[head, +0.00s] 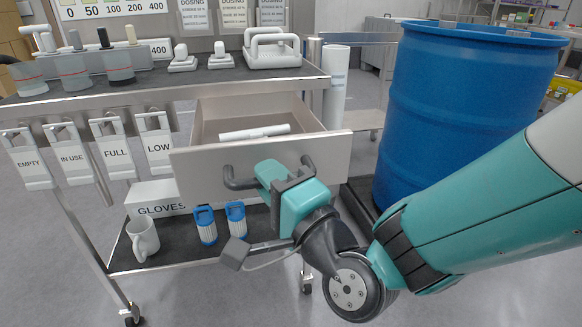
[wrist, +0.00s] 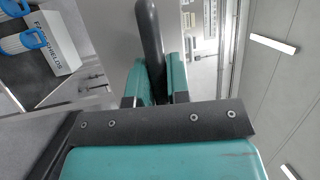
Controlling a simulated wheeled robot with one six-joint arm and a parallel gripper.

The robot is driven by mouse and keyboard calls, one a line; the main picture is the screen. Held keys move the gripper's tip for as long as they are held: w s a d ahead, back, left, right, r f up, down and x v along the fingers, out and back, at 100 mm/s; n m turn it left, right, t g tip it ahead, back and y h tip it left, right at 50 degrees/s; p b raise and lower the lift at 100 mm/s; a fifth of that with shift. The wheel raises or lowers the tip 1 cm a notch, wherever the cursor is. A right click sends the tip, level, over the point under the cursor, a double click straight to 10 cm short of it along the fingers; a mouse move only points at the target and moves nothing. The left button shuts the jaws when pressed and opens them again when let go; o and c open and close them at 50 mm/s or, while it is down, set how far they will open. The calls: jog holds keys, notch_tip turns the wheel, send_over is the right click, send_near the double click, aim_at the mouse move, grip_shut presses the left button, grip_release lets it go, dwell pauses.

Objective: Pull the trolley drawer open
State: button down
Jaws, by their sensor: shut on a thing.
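The trolley (head: 90,96) stands at the left with a dark worktop and steel frame. Its drawer (head: 200,161) is pulled out, with the inside showing and a white rolled item (head: 254,132) lying in it. The dark bar handle (head: 232,183) is on the drawer front. My gripper (head: 280,180) is at the handle, its teal fingers closed around the bar. In the wrist view the dark handle (wrist: 150,45) runs between the two teal fingers (wrist: 158,80). Part of the handle is hidden behind my gripper in the head view.
A large blue drum (head: 465,100) stands close to the right of the drawer. Tags (head: 115,155) hang from the trolley's front edge. The lower shelf holds a mug (head: 143,238), blue-capped filters (head: 206,225) and a gloves box (head: 152,197). Open floor lies in front.

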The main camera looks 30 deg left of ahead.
jog(key=c, duration=1.1)
grip_release()
jog(key=shift+s+d+f+b, duration=0.25)
jog(key=shift+d+b, duration=0.2)
jog(key=shift+b, duration=0.4)
jog(key=b+v, duration=1.6)
jog(key=b, duration=0.1)
jog(key=shift+d, duration=0.15)
